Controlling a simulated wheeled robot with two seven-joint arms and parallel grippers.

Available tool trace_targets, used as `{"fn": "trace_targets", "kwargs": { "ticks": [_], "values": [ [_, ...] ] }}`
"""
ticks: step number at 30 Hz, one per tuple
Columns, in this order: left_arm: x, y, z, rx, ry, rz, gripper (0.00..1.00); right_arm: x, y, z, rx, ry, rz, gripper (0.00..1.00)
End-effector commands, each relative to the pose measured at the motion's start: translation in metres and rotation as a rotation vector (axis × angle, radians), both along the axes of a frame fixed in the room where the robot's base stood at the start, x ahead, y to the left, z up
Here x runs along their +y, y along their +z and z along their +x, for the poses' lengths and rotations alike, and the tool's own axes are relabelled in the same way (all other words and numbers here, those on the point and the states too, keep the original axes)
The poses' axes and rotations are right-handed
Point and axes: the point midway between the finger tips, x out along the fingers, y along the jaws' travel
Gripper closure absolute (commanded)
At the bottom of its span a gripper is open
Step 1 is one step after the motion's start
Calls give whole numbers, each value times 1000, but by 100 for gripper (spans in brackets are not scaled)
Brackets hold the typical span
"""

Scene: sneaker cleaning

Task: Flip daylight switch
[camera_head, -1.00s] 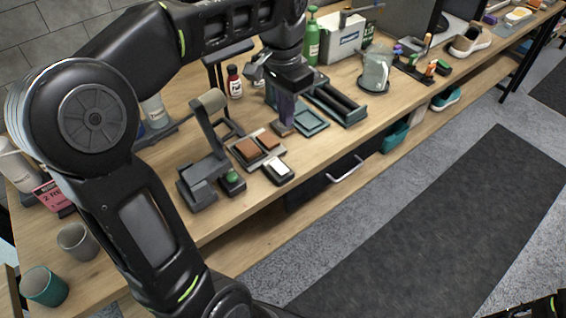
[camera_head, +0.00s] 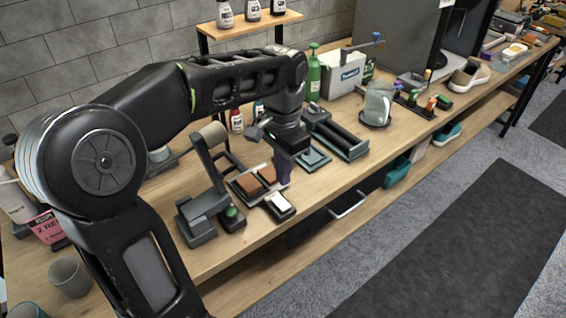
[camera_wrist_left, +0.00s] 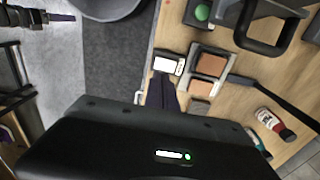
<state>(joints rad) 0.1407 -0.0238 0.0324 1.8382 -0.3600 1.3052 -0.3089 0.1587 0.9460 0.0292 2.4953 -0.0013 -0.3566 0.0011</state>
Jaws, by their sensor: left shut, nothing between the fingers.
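A small black box with a white top (camera_head: 280,205), which looks like the daylight switch, sits near the table's front edge. It also shows in the left wrist view (camera_wrist_left: 166,65). No label is legible on it. My left gripper (camera_head: 283,178) points down just behind the box, its purple-grey fingers shut and empty. In the left wrist view the fingers (camera_wrist_left: 162,92) end close to the box's edge; I cannot tell whether they touch it. My right gripper is out of view.
A tray with two brown pads (camera_head: 243,186) lies left of the fingers. A black box with a green button (camera_head: 231,216) and a dark stand (camera_head: 196,228) are further left. A teal tray (camera_head: 317,158) lies behind right. Open floor lies beyond the front edge.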

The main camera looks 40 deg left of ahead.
Motion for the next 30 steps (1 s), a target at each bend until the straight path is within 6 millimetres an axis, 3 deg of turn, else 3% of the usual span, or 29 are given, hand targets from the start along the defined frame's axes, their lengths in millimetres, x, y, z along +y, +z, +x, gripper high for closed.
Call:
{"fn": "trace_targets", "kwargs": {
  "ticks": [6, 12, 30],
  "values": [
    [0, -45, -1, 4, 0, -1, 100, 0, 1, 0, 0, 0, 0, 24],
    [0, -72, -1, 2, 0, 0, 100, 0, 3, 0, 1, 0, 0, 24],
    [-2, -85, -1, 0, -1, 0, 100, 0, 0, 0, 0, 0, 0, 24]
  ]
}}
